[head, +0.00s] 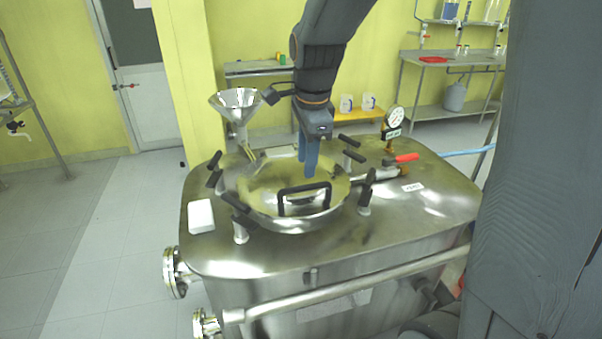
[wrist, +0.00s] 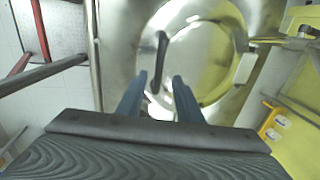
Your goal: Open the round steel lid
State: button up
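The round steel lid (head: 260,190) lies closed on top of a steel tank, with a black bar handle (head: 304,193) at its front. The lid also shows in the wrist view (wrist: 210,60), with the handle (wrist: 160,60) standing out from it. My gripper (head: 308,170) points down over the lid, behind the handle in the head view. In the wrist view its two blue fingers (wrist: 155,98) are apart, and the near end of the handle appears between them. I cannot tell how far above the handle they are. Nothing is held.
Several black-handled clamps (head: 367,192) stand around the lid. A steel funnel (head: 238,103), a pressure gauge (head: 393,118), a red-handled valve (head: 405,158) and a white box (head: 201,216) sit on the tank top (head: 420,215). A steel rail (head: 350,285) runs along its front.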

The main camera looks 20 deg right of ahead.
aim_at(302, 187)
jog(key=f, duration=0.5)
jog(key=w+f+p, duration=0.1)
jog(key=f, duration=0.1)
jog(key=shift+w+a+f, duration=0.1)
jog(key=shift+a+f, duration=0.05)
jog(key=shift+a, duration=0.2)
jog(key=shift+c, duration=0.2)
grip_shut()
